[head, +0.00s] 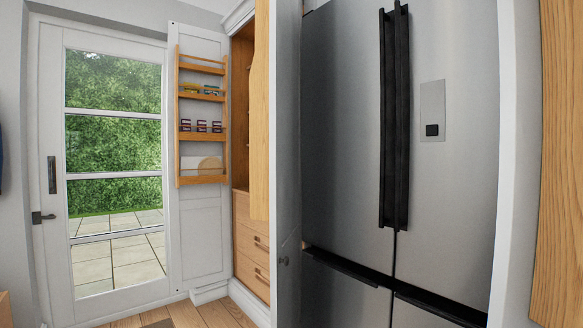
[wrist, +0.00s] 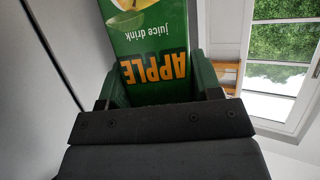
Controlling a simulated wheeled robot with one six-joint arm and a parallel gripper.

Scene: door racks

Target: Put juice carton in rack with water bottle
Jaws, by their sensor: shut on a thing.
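The juice carton (wrist: 155,45) is green with "APPLE" and "juice drink" printed on it, upside down in the wrist view. My gripper (wrist: 158,78) is shut on the carton, with a finger on each side of it. The far end of the carton is cut off by the top of the picture. Neither carton nor gripper shows in the head view. A wooden door rack (head: 202,134) with several tiers hangs on an open white cupboard door at the left of the head view. I cannot make out a water bottle in either view.
The rack holds small packets (head: 203,90), several dark-lidded jars (head: 201,126) and a round board (head: 209,164). A large steel fridge (head: 345,130) fills the right. A glazed door (head: 112,150) stands at the left. Some wooden floor (head: 215,315) shows below the cupboard.

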